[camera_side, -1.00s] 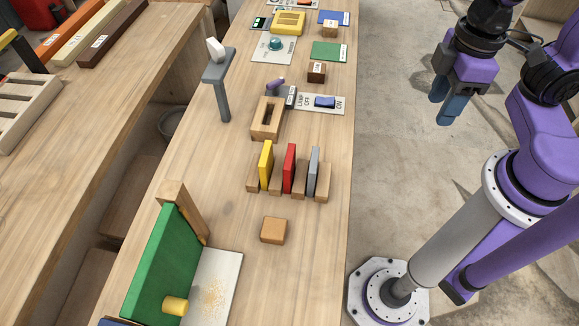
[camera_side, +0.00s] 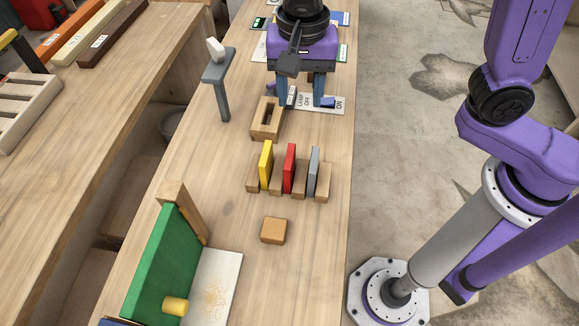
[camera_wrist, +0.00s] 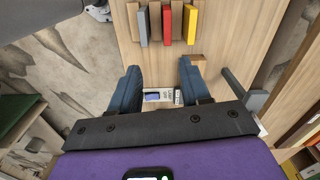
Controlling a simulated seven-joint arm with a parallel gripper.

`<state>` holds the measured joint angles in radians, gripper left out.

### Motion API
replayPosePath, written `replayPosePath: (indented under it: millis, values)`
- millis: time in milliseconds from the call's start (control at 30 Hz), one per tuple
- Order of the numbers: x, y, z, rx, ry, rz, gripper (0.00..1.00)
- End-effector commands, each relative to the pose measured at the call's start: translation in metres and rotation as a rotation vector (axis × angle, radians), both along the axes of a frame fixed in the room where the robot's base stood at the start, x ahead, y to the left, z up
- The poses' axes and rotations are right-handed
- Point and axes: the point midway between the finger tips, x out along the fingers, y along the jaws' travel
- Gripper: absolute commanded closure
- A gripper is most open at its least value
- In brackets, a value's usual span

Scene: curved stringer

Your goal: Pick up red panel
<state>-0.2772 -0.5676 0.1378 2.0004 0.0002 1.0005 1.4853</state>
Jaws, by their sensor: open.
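The red panel (camera_side: 289,168) stands upright in a wooden slotted rack (camera_side: 275,184), between the yellow panel (camera_side: 266,164) on its left and the grey panel (camera_side: 313,171) on its right. My gripper (camera_side: 304,97) is open and empty above the lamp switch plate, beyond the rack in the side view. In the wrist view the fingers of my gripper (camera_wrist: 158,78) are wide apart. There the red panel (camera_wrist: 167,24) is at the top, past the fingertips, between the grey panel (camera_wrist: 143,27) and the yellow panel (camera_wrist: 190,25).
A slotted wooden block (camera_side: 266,119) stands beyond the rack. A small wooden block (camera_side: 273,230) lies on the near side. A green board (camera_side: 158,262) stands at the near left and a grey post (camera_side: 222,88) at the far left. The tabletop around the rack is mostly clear.

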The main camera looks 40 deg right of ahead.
Motion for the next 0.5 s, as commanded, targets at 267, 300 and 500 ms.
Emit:
replayPosePath:
  millis: [267, 300, 500]
  values:
    - [0.008, 0.015, -0.006, -0.004, 0.003, -0.146, 0.53]
    - [0.008, 0.015, -0.01, -0.005, 0.004, -0.148, 0.53]
    - [0.007, 0.014, -0.045, -0.008, 0.006, -0.146, 0.53]
